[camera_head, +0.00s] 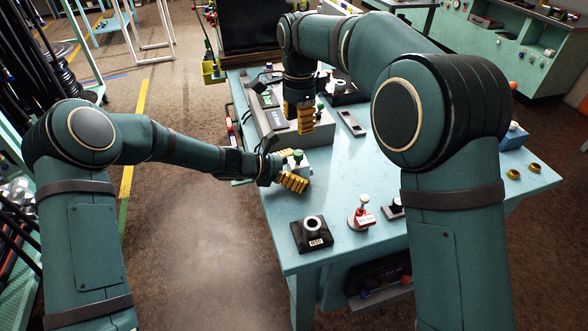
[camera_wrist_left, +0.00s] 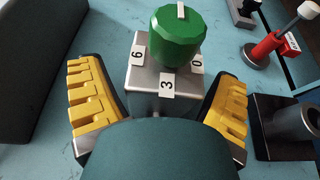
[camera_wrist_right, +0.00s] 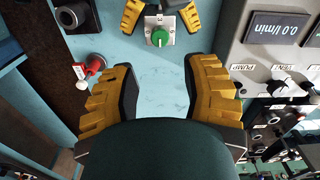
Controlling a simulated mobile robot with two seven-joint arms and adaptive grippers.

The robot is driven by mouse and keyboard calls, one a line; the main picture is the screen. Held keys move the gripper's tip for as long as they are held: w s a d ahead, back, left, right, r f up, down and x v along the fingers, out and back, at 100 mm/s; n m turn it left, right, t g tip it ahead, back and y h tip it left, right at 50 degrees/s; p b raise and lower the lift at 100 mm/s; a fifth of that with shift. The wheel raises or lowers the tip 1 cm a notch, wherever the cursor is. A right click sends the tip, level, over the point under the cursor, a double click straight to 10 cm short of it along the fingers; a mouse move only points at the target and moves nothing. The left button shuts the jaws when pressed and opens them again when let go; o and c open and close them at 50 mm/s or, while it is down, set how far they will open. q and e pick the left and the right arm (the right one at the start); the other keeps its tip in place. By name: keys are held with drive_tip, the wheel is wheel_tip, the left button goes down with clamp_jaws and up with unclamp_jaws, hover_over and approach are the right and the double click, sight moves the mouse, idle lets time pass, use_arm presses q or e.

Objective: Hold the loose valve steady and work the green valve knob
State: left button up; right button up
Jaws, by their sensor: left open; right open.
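The loose valve is a small grey block (camera_wrist_left: 155,88) with a faceted green knob (camera_wrist_left: 178,38) on top and white tags 6, 3 and 0 around it. It stands upright on the light-blue bench (camera_head: 340,180). My left gripper (camera_wrist_left: 157,78) is open, with its yellow fingers on either side of the block; contact is unclear. In the right wrist view the green knob (camera_wrist_right: 159,38) lies beyond my right gripper (camera_wrist_right: 160,75), which is open and empty. In the head view the right gripper (camera_head: 305,120) points down behind the valve, near the console.
A grey console (camera_wrist_right: 270,60) with a 0.0 l/min display and a PUMP label stands close to the right gripper. A red fitting with a white knob (camera_head: 362,214) and a black block with a ring (camera_head: 312,234) stand nearer the bench's front edge.

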sight(298, 152)
use_arm(q)
drive_tip(key=c, duration=1.4)
drive_tip(key=shift+o, duration=0.2)
use_arm(e)
drive_tip(key=shift+o, duration=1.1)
wheel_tip(298, 152, down, 10)
drive_tip(key=m, duration=1)
drive_tip(key=shift+m, duration=0.3)
drive_tip(key=shift+r, duration=0.1)
clamp_jaws()
